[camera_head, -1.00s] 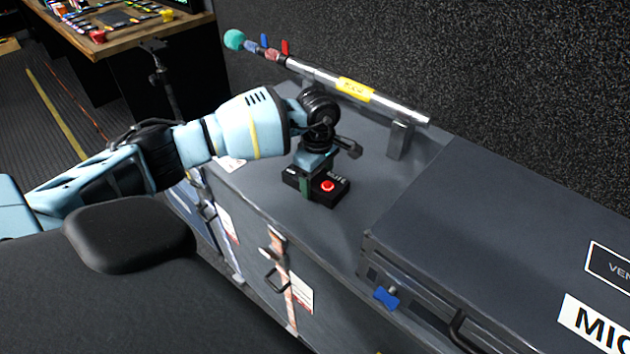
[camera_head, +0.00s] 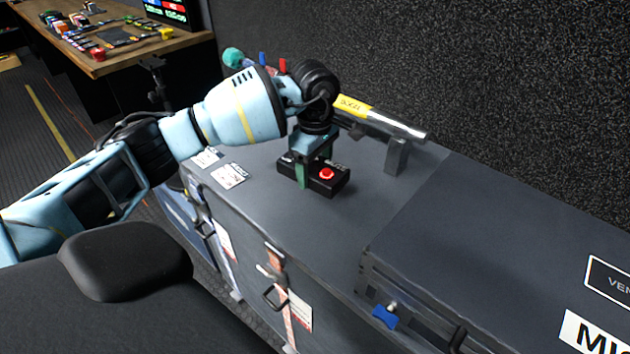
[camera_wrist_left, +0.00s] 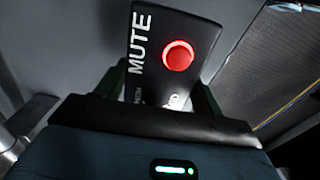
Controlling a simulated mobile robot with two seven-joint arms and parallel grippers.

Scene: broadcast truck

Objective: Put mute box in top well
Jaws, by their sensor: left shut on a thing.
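The mute box (camera_head: 333,184) is a small black box with a round red button and white lettering. In the head view it is above the grey case top (camera_head: 290,222), and a shadow lies below it. My left gripper (camera_head: 303,173) is shut on the mute box from above, its green fingers on either side. In the left wrist view the mute box (camera_wrist_left: 150,75) fills the middle, with the word MUTE beside the lit red button. Its lower end is hidden behind the gripper body. I see no top well. My right gripper is not in view.
A pole with a yellow label (camera_head: 353,105) lies across supports behind the gripper. A raised dark case (camera_head: 480,220) with a blue latch stands at the right. Printed cards (camera_head: 228,175) lie on the case top at the left. A wooden desk (camera_head: 130,55) with controls stands at the back left.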

